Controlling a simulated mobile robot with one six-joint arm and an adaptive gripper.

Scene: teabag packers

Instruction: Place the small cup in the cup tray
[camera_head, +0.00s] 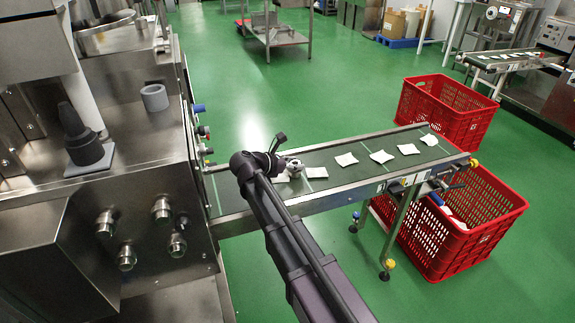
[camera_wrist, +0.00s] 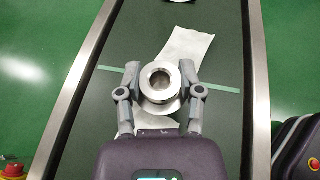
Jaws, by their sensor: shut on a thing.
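The small cup (camera_wrist: 160,101) is a round silver metal cup with a dark hollow and a wide rim, seen from above in the wrist view. My gripper (camera_wrist: 160,74) is shut on it, one grey finger on each side. The cup is over the dark conveyor belt; its height above the belt is hard to judge. In the head view my gripper (camera_head: 291,166) is over the belt's near-left part, mostly hidden by my arm. I cannot identify a cup tray for sure. A grey hollow cylinder (camera_head: 154,97) stands on the steel machine top at left.
The conveyor (camera_head: 245,184) carries several white teabags (camera_head: 347,159). A dark conical part (camera_head: 76,133) on a grey base stands on the steel machine (camera_head: 130,150). Red crates (camera_head: 444,105) stand at the conveyor's right end.

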